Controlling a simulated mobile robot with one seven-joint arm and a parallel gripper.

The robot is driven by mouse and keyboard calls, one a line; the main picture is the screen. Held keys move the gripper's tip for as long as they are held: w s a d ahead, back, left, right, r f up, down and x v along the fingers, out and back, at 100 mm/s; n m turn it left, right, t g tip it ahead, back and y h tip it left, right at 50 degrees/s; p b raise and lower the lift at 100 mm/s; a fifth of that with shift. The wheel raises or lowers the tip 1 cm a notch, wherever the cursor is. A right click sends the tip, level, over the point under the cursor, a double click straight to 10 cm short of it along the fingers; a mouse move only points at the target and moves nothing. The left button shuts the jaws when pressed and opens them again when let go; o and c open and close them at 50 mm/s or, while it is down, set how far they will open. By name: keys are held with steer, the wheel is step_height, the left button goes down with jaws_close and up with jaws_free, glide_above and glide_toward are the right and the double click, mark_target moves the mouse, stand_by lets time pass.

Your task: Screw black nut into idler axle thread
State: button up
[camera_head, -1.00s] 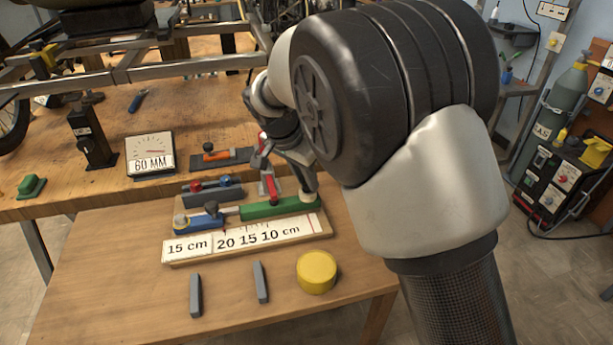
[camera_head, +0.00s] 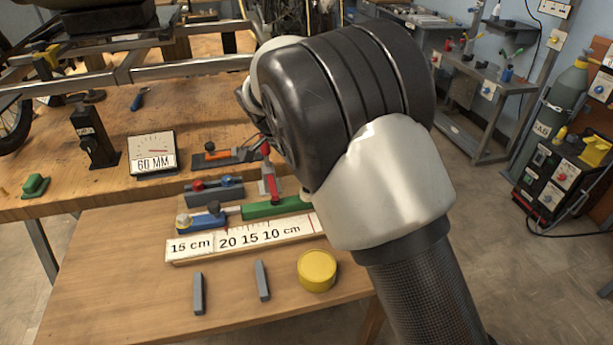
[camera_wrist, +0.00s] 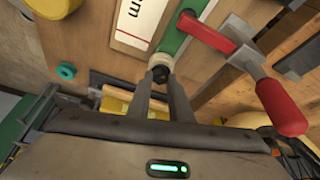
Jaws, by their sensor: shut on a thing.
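In the wrist view my gripper (camera_wrist: 165,80) has its two dark fingers closed around a small black nut (camera_wrist: 160,73). The nut is at the end of a round cream piece (camera_wrist: 160,61), at the end of the green block (camera_wrist: 173,38); this seems to be the idler axle end. Nut and cream piece look in line, but whether the threads are engaged cannot be told. The green block (camera_head: 272,208) also shows in the head view, on the fixture board.
A red-handled clamp (camera_head: 269,180) stands close beside the green block; its handle (camera_wrist: 282,106) is right of my fingers in the wrist view. A ruler board (camera_head: 240,236) lies in front. A yellow round container (camera_head: 317,270) and two grey bars stand on the clear front tabletop.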

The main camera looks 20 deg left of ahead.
steer(key=shift+r+m+p, duration=0.2)
steer(key=shift+m+p, duration=0.2)
steer(key=shift+w+f+m, duration=0.1)
steer(key=shift+f+m, duration=0.1)
steer(key=shift+m, duration=0.2)
steer(key=shift+r+m+h+p, duration=0.15)
steer(key=shift+m+h+p, duration=0.2)
steer(key=shift+p, duration=0.2)
steer(key=shift+m+g+p, duration=0.3)
steer(key=shift+m+g, duration=0.1)
steer(key=shift+m, duration=0.15)
steer(key=o, duration=0.6)
steer(key=shift+f, duration=0.2)
